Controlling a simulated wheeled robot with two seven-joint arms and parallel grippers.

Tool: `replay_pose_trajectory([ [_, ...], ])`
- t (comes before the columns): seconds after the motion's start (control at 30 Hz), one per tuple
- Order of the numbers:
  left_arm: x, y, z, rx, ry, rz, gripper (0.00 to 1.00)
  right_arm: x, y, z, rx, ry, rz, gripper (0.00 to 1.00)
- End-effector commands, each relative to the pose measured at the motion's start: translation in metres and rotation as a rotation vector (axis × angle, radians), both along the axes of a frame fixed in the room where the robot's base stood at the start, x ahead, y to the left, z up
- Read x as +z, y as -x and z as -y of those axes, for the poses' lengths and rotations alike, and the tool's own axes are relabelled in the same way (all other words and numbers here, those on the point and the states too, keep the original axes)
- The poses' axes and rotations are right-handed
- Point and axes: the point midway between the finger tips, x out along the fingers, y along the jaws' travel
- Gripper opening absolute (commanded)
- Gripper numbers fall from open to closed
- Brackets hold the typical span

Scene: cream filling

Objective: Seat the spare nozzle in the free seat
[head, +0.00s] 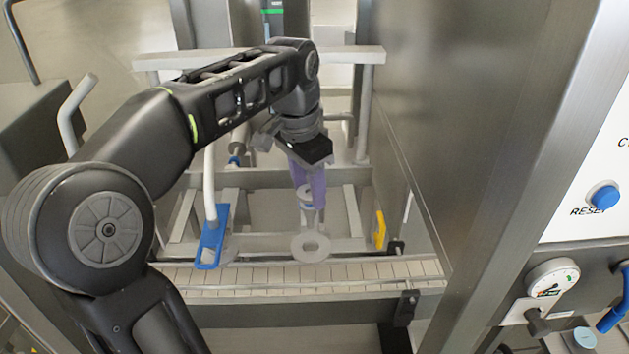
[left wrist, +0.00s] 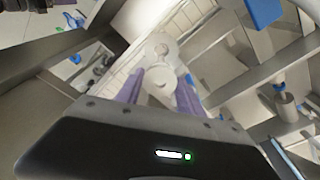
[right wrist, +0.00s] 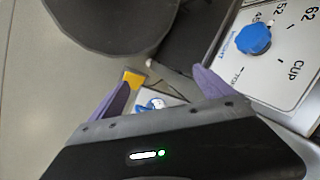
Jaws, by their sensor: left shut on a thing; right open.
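My left gripper (head: 309,193) has its purple fingers pointing down over the far side of the conveyor. It is shut on a pale nozzle (head: 306,192), which also shows between the fingers in the left wrist view (left wrist: 159,82). A pale ring with a central hole (head: 311,256), apparently the free seat, lies below and nearer than the nozzle in the head view. The ring also shows just beyond the nozzle in the left wrist view (left wrist: 161,41). I cannot tell whether they touch. My right gripper (right wrist: 163,90) is open with nothing between its fingers; it is outside the head view.
A slatted conveyor (head: 270,282) runs across the front. Steel walls flank the bay. A blue-knobbed dial panel (right wrist: 290,60) is near my right gripper.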

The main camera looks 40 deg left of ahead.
Motion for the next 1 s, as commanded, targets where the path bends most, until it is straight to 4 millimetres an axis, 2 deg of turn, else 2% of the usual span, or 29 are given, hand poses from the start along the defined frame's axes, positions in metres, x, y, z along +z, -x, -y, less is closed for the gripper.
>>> replay_pose_trajectory([
  [0.27,-0.003,0.0,0.0,0.0,0.0,0.0,0.0,0.0,-0.001,0.0,0.0,0.0,0.001,0.91],
  [0.57,-0.025,0.0,0.0,0.0,0.001,-0.001,0.0,0.0,-0.001,0.0,0.0,0.0,0.001,0.91],
  [0.7,-0.038,0.0,0.0,0.001,0.0,0.0,0.0,-0.006,-0.001,-0.001,0.0,-0.001,0.003,0.91],
  [1.0,-0.048,0.0,0.0,0.001,-0.001,0.001,0.0,-0.009,-0.001,-0.001,0.0,-0.002,0.006,0.91],
])
